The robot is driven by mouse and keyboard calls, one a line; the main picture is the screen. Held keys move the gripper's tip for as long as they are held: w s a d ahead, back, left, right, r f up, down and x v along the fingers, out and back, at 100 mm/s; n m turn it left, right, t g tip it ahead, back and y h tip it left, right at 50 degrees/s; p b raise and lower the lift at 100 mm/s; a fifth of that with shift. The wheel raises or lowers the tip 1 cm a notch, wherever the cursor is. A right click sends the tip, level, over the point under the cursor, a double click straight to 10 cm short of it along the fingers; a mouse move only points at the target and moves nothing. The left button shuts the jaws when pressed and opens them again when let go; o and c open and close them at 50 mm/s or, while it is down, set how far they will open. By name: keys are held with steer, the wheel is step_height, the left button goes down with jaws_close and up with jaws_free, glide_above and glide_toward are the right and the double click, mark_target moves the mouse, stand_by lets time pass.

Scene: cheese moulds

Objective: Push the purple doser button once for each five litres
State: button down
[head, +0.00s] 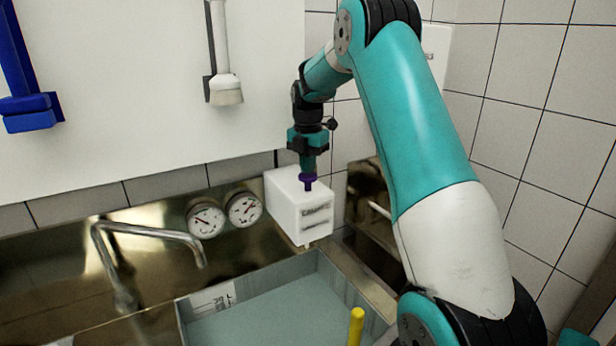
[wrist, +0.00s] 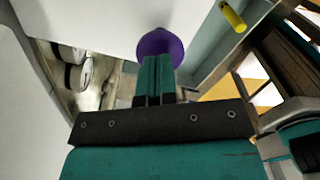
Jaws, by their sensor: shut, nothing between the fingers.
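The purple doser button (head: 307,178) sits on top of a white doser box (head: 298,214) beside the gauges. My gripper (head: 308,172) points down directly above the button, its fingers shut and empty. In the wrist view the purple button (wrist: 160,44) shows right at the tips of my gripper (wrist: 155,62); I cannot tell whether they touch. The vat (head: 270,306) below holds bluish liquid, and a label on its inner wall (head: 213,299) reads roughly "20 L", too blurred to be sure.
Two round gauges (head: 206,220) are on the steel panel left of the box. A steel tap (head: 150,235) stands further left. A yellow rod (head: 356,326) rises at the vat's front. A blue brush (head: 30,110) and a white one (head: 224,88) hang on the wall.

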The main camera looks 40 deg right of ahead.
steer(key=shift+f+b, duration=0.8)
steer(key=shift+f, duration=0.85)
steer(key=shift+r, duration=0.1)
step_height(320, 180, up, 7)
steer(key=p, duration=0.6)
steer(key=shift+r, duration=0.1)
